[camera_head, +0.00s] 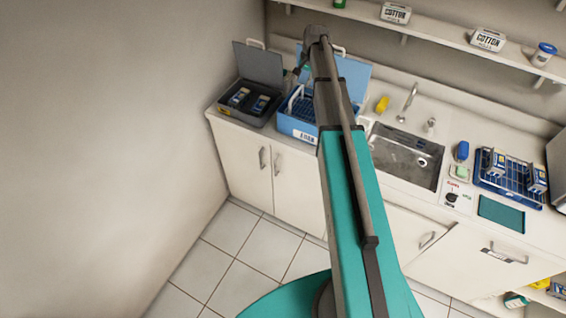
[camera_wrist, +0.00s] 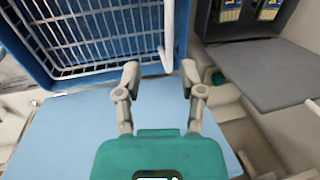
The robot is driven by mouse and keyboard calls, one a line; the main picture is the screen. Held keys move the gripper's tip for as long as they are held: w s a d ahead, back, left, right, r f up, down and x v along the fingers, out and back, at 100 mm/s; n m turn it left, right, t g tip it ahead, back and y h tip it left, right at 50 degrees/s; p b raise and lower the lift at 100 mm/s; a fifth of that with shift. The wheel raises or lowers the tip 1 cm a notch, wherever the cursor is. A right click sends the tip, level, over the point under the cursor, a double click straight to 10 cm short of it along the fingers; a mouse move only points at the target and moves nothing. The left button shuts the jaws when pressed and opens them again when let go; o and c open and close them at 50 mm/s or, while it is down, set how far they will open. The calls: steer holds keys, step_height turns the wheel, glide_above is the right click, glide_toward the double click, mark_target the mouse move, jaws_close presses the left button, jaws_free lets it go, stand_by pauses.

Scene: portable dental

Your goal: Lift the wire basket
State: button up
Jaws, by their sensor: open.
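The wire basket (camera_wrist: 100,48), a pale grid with a white bar handle (camera_wrist: 168,28), sits inside an open blue box. In the head view its handle (camera_head: 294,98) stands up at the box's left side, partly hidden by my arm. My gripper (camera_wrist: 160,74) is open and empty. In the wrist view the handle's lower end appears between the two fingertips, nearer the right one; I cannot tell whether it is at the same depth. In the head view my gripper (camera_head: 302,70) hangs above the left rear of the box, small and hard to make out.
The blue box (camera_head: 297,127) has its lid (camera_head: 354,78) raised behind. A dark case (camera_head: 240,112) with an open lid (camera_head: 258,62) stands close on the left. A sink (camera_head: 405,158) lies right of the box, with a yellow item (camera_head: 382,104) between. A shelf (camera_head: 440,32) runs above.

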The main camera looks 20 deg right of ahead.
steer(key=s+a+f+n+b, duration=0.3)
steer(key=s+a+f+b, duration=0.4)
steer(key=s+f+b, duration=0.3)
steer(key=s+a+f+n+g+h+b, duration=0.1)
steer(key=s+a+f+n+b, duration=0.2)
steer(key=s+a+f+b, duration=0.4)
steer(key=shift+s+a+f+b, duration=0.15)
steer(key=shift+s+f+b, duration=1.6)
steer(key=shift+f+b, duration=0.9)
steer(key=shift+f, duration=0.2)
steer(key=s+a+n, duration=0.3)
steer(key=s, duration=0.6)
steer(key=shift+a+g+h, duration=0.25)
steer(key=shift+g+h, duration=0.05)
steer(key=shift+s, duration=0.15)
